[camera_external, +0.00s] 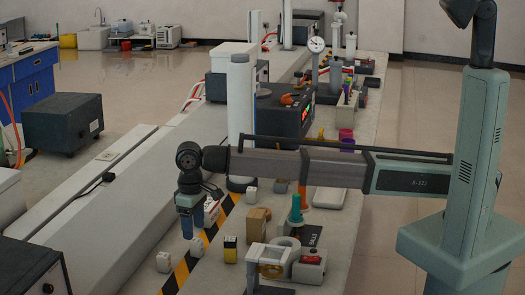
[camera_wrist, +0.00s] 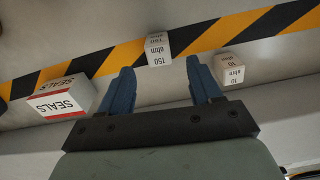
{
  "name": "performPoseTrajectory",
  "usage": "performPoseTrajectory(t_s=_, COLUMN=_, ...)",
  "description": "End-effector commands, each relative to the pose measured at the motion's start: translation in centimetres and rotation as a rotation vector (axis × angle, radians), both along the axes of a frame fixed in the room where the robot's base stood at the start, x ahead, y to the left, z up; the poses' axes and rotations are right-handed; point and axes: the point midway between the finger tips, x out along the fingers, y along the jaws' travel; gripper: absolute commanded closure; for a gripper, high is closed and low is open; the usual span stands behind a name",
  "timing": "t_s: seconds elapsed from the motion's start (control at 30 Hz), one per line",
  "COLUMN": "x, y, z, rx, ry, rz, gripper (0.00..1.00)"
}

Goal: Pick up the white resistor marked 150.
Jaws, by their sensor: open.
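The white resistor block marked 150 (camera_wrist: 158,53) lies on the yellow-and-black striped tape in the wrist view, its lettering upside down. It appears beyond and between the two blue fingertips of my gripper (camera_wrist: 158,80), with nothing in the grasp. In the external view my gripper (camera_external: 199,219) hangs pointing down over the bench, its fingers apart. A white block (camera_external: 197,247) sits below the fingers on the tape; its marking is too small to read there.
In the wrist view, a white block marked 10 (camera_wrist: 230,68) sits to the right and a white-and-red SEALS box (camera_wrist: 62,98) to the left. In the external view, another white block (camera_external: 163,262), a yellow-and-black box (camera_external: 230,249) and a tan box (camera_external: 258,221) stand nearby.

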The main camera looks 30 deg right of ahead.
Motion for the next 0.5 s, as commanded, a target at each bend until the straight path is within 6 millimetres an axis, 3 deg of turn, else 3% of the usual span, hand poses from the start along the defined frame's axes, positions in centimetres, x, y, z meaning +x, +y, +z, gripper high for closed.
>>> performPoseTrajectory(t_s=0.27, x=-0.2, y=-0.2, z=-1.4, rx=-0.001, ry=0.001, rz=0.0, gripper=0.36)
performPoseTrajectory(t_s=0.5, x=-0.3, y=-0.5, z=-4.5, rx=-0.001, ry=0.002, rz=0.0, gripper=0.36)
